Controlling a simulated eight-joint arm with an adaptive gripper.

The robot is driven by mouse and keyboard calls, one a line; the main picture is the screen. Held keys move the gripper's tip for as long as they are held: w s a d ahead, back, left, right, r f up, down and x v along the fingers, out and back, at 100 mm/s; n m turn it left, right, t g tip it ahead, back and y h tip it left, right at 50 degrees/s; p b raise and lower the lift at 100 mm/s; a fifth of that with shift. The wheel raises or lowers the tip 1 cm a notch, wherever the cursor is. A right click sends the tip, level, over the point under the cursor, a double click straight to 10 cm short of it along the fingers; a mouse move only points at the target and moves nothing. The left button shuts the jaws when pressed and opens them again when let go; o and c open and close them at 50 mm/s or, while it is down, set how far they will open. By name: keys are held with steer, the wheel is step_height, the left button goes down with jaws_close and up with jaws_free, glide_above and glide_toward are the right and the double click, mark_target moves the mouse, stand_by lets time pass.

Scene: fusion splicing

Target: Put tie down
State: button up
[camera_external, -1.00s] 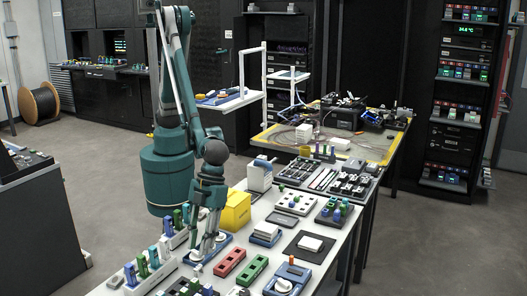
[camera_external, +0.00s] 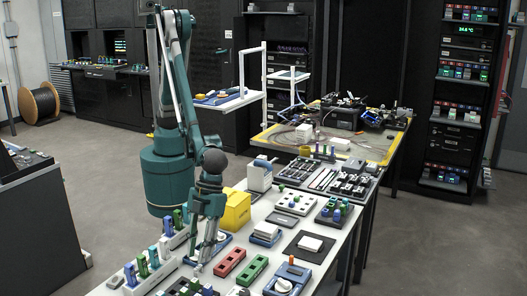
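My gripper (camera_external: 201,266) points down low over the front part of the white table (camera_external: 330,264), between a rack of green and blue pieces and the red block. Its fingers look close together, but they are too small to show whether they are open or shut. I cannot make out a tie at the fingertips or on the table.
A red slotted block (camera_external: 230,263) and a green slotted block (camera_external: 253,269) lie just right of my gripper. A yellow box (camera_external: 236,211) stands behind it. The rack of green and blue pieces (camera_external: 148,262) is to the left. A dark mat with a white block (camera_external: 310,245) lies further right.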

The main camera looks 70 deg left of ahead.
mark_target(195, 269)
steer(key=shift+b+x, duration=0.5)
steer(key=shift+x, duration=2.05)
steer(key=shift+a, duration=0.15)
steer(key=shift+c, duration=0.6)
steer(key=c, duration=0.7)
